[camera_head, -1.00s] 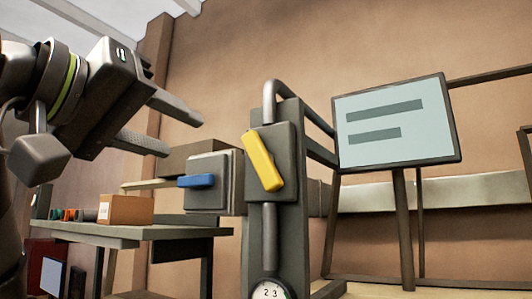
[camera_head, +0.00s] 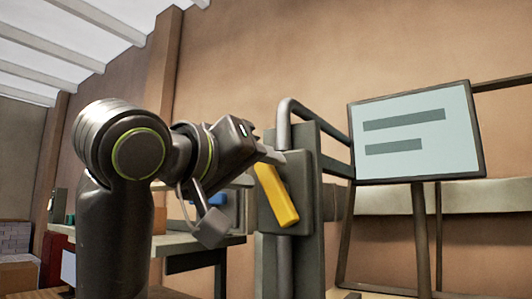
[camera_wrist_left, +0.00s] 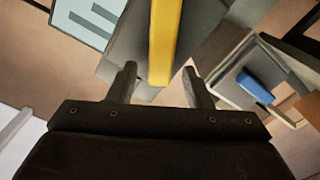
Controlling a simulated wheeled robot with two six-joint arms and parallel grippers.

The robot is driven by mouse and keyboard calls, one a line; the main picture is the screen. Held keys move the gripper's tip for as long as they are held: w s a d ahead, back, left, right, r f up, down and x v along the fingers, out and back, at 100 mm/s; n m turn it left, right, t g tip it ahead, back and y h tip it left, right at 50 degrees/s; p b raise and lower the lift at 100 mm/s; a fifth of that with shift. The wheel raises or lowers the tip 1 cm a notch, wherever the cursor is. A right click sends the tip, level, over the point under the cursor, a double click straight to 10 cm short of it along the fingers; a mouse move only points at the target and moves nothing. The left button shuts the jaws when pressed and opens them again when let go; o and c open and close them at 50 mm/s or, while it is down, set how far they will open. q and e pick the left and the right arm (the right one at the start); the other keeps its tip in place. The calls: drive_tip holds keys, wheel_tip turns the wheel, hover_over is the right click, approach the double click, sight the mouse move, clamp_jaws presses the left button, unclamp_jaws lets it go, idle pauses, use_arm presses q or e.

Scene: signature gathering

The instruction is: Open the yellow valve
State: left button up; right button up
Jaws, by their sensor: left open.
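The yellow valve handle (camera_head: 275,196) is a slanted bar on a grey box (camera_head: 301,185) fixed to an upright grey post. Its top end is hidden behind my left gripper (camera_head: 276,157) in the head view. In the left wrist view the yellow handle (camera_wrist_left: 162,45) runs down between the two open fingers of my left gripper (camera_wrist_left: 158,88). Gaps show between the handle and both fingers, so they do not grip it. My right gripper is not in view.
A screen (camera_head: 416,132) on a stand is at the right.

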sight(288, 171)
use_arm(q)
drive_tip(key=shift+p+x, duration=0.4)
drive_tip(key=shift+x, duration=1.05)
drive_tip(key=shift+c, duration=0.4)
drive_tip(key=c, duration=0.9)
drive_tip(key=shift+s+d+m+b, duration=0.15)
drive_tip(key=shift+m+b, duration=0.5)
drive_tip(key=shift+m, duration=0.05)
drive_tip(key=shift+s+d+m+b, duration=0.15)
drive_tip(key=shift+m+b, duration=0.45)
drive_tip(key=shift+m, duration=0.1)
drive_tip(key=shift+s+d+r+m+b, duration=0.15)
drive_tip(key=shift+d+m+b, duration=0.15)
drive_tip(key=shift+m+b, duration=0.65)
drive_tip(key=shift+d+m, duration=0.1)
drive_tip(key=shift+m, duration=0.35)
